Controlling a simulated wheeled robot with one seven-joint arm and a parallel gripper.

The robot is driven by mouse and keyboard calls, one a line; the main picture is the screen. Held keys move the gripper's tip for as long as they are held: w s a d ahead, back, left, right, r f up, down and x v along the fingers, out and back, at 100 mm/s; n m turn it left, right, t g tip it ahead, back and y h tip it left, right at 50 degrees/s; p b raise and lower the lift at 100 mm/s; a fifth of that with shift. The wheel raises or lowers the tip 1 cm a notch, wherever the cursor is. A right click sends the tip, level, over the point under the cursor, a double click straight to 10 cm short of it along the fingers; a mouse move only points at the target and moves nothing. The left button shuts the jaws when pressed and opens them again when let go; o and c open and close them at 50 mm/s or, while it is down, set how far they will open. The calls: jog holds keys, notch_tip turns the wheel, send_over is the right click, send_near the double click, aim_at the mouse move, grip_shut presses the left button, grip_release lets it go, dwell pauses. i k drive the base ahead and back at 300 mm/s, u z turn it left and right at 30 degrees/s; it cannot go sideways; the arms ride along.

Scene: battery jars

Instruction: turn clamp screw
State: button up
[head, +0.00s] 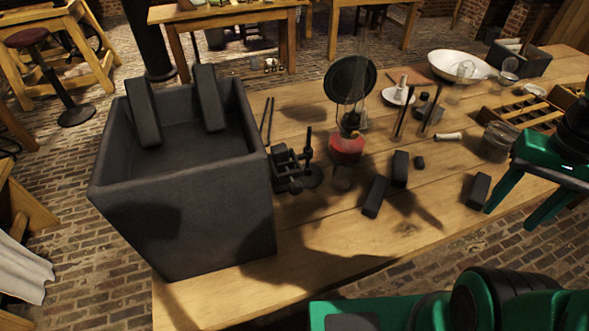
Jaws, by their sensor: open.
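A small dark metal clamp (291,172) stands on the wooden table, close to the right wall of the large dark box. It has an upright rod and several short knobs or bars; which of these is the clamp screw I cannot tell. My gripper (510,218), green with black parts, is at the right edge of the view, over the front right of the table. Its two green fingers are apart and point down and left, with nothing seen between them. It is well to the right of the clamp, not touching it.
The large dark open box (200,225) fills the table's left end, with two dark slabs (144,112) at its rim. A red-based oil lamp (346,147) stands right of the clamp. Dark blocks (375,196) lie in front. A glass jar (497,141) and wooden tray (505,118) are near my gripper.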

aim_at(296, 188)
jog(key=u, duration=0.4)
jog(key=k, duration=1)
jog(key=z, duration=0.35)
